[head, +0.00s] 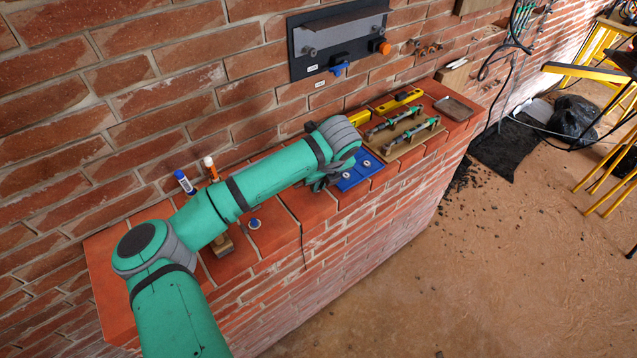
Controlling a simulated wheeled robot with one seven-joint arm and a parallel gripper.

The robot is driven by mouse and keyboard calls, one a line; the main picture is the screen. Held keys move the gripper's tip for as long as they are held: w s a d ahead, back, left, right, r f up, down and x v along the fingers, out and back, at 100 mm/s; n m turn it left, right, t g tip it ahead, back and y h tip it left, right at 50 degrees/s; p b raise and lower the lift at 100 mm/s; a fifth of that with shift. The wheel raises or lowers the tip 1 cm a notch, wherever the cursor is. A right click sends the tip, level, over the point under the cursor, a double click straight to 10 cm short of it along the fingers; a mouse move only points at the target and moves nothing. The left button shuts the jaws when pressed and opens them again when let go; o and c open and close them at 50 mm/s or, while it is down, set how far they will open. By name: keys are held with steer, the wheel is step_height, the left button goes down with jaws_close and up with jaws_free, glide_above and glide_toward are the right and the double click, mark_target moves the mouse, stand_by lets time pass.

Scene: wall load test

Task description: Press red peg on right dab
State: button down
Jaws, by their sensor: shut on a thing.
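A blue plate (352,183) lies on the brick ledge and bears two small pale round spots. The right dab (367,163) is uncovered; the left dab (347,175) lies nearer my gripper. My gripper (322,185) is just left of the plate, low over the ledge, mostly hidden beneath my wrist. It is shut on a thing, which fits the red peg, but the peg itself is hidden. I cannot tell whether the peg touches anything.
A tan board with two green-and-black bars (406,140), a yellow level (400,100) and a grey tray (454,108) lie farther right. A blue-capped tube (184,182) and an orange white-topped item (210,168) stand behind my arm. A dark panel (338,40) hangs on the wall.

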steer(key=c, duration=1.5)
jaws_free()
steer(key=shift+r, duration=2.95)
